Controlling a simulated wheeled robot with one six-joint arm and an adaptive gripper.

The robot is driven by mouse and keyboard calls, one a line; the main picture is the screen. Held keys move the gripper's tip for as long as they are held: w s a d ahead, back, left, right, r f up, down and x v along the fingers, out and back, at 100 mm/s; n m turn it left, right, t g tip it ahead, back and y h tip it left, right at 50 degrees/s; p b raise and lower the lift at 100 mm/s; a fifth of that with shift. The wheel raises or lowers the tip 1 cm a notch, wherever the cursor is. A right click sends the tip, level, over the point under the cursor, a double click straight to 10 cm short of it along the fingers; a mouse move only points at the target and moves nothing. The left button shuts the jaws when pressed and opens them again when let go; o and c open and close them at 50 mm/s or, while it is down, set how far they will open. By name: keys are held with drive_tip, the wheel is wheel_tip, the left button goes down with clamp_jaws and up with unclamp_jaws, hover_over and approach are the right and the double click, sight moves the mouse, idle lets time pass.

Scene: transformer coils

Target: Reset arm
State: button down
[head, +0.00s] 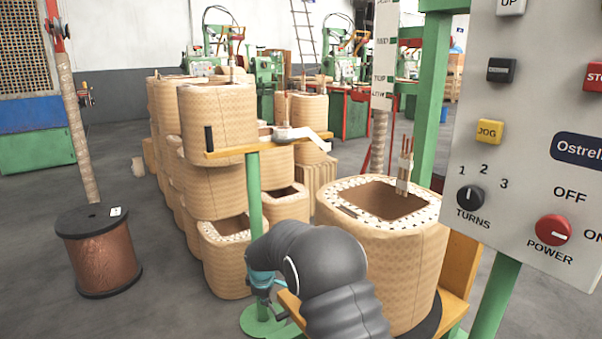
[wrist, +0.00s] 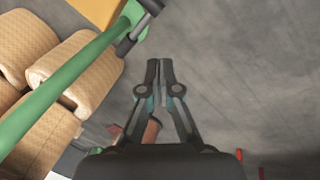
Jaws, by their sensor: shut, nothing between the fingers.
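My arm (head: 335,280), dark grey and ribbed, is bent in the lower middle of the head view, in front of a large tan coil (head: 385,265). Its wrist end, with some teal on it, is by the base of a green post (head: 253,190). In the wrist view my gripper (wrist: 161,64) has its two black fingers together at the tips, with nothing between them. Grey floor shows beyond the fingertips. A green post (wrist: 70,80) and tan coils (wrist: 75,70) are to the left of the fingers, apart from them.
A control panel (head: 540,130) with buttons and knobs stands at the right. Stacked tan coils (head: 220,120) fill the middle. A copper wire spool (head: 103,255) stands at left on open grey floor. A yellow shelf (head: 270,148) is on the green post.

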drive_tip(key=s+d+r+m, duration=0.5)
drive_tip(key=s+d+r, duration=0.3)
drive_tip(key=s, duration=0.6)
drive_tip(key=s+d+r+m+t, duration=0.1)
drive_tip(key=s+d+r+m, duration=0.4)
drive_tip(key=s, duration=0.9)
drive_tip(key=s+d+r+m, duration=0.5)
drive_tip(key=s+d+r, duration=0.6)
drive_tip(key=s+d, duration=0.2)
drive_tip(key=shift+s+d+r+t, duration=0.3)
drive_tip(key=shift+s+d+t, duration=0.1)
drive_tip(key=shift+d, duration=0.05)
